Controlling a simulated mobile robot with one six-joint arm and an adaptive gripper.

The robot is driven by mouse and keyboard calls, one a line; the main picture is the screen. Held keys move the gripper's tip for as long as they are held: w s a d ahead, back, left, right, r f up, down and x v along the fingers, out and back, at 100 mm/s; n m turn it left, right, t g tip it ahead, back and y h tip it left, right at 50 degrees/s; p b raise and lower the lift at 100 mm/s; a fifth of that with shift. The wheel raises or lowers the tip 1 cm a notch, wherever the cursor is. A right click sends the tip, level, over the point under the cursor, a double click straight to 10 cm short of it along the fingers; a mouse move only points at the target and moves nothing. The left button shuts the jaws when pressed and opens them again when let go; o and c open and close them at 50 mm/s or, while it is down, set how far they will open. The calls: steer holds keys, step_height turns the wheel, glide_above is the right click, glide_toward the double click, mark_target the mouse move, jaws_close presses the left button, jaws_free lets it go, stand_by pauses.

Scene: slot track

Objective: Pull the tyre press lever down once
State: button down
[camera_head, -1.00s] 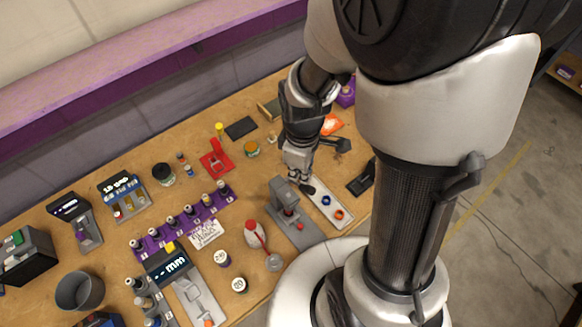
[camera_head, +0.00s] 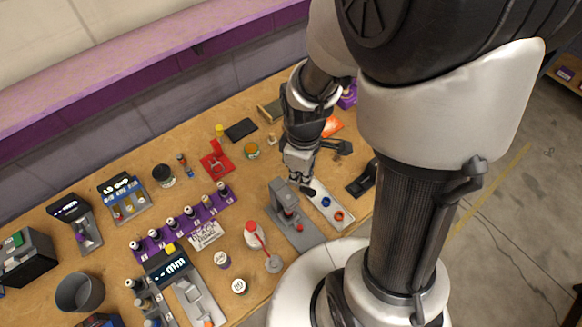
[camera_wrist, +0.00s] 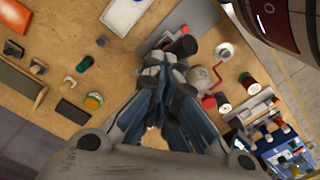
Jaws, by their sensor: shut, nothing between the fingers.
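The tyre press is a grey upright block (camera_head: 281,193) on a flat grey base, near the bench's front edge in the head view. Its lever ends in a dark grip (camera_head: 308,191) on the block's right side. My gripper (camera_head: 299,183) points down just behind that grip, close to it; whether they touch cannot be told. In the wrist view my gripper (camera_wrist: 163,67) is shut and empty, with the dark lever grip (camera_wrist: 184,45) just beyond its fingertips. The grey press base (camera_wrist: 150,14) shows partly behind. My fingers hide part of the press.
A pale strip with blue and red rings (camera_head: 327,206) lies right of the press. A white bottle with a red spout (camera_head: 251,236) stands to its left. A purple bottle rack (camera_head: 188,218) and a red stand (camera_head: 216,163) are farther left.

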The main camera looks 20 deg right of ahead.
steer(key=shift+w+a+r+p, duration=0.2)
steer(key=shift+w+r+p, duration=0.35)
steer(key=shift+w+r, duration=0.1)
steer(key=shift+w+a+r+p, duration=0.2)
steer(key=shift+w+r+p, duration=0.3)
steer(key=shift+w+r, duration=0.15)
steer(key=shift+w+a+r+p, duration=0.2)
steer(key=shift+w+r+p, duration=0.35)
steer(key=shift+r, duration=0.2)
step_height(320, 180, up, 8)
steer(key=w+a+p, duration=0.1)
steer(key=w+p, duration=0.1)
steer(key=p, duration=0.4)
steer(key=shift+w+p, duration=0.3)
steer(key=shift+w, duration=0.1)
